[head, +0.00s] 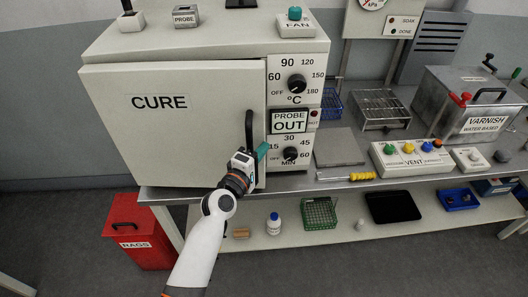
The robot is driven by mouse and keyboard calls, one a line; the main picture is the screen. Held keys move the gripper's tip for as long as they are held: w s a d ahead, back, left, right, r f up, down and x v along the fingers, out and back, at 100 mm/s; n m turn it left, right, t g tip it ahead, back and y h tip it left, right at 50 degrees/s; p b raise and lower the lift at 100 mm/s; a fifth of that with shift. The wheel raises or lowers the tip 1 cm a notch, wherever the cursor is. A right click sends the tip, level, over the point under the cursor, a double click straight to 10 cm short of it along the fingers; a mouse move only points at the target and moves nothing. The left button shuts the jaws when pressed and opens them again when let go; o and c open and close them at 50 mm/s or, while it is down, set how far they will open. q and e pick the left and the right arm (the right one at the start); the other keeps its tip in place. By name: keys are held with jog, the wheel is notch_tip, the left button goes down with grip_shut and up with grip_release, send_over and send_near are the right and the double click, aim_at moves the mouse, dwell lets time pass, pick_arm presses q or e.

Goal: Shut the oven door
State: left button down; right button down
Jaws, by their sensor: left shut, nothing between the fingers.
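The oven is a large cream box. Its door (160,135), marked CURE, is at or close to its frame; I cannot tell whether a small gap remains at its right edge. The black upright door handle (249,130) is near that edge. My left gripper (262,151) is shut and empty, with teal fingertips, in front of the door's lower right corner just below the handle. I cannot tell whether it touches the door. The gripper hides part of the door's right edge. My right gripper is not in view.
The oven's control panel (297,68) with black knobs is right of the door. The steel bench holds a flat plate (338,147), a yellow-handled tool (347,176), a vent box (411,160) and a varnish tank (470,105). A red rags bin (137,235) stands below left.

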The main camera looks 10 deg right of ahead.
pick_arm(q)
jog(key=shift+w+a, duration=0.1)
jog(key=shift+a, duration=0.25)
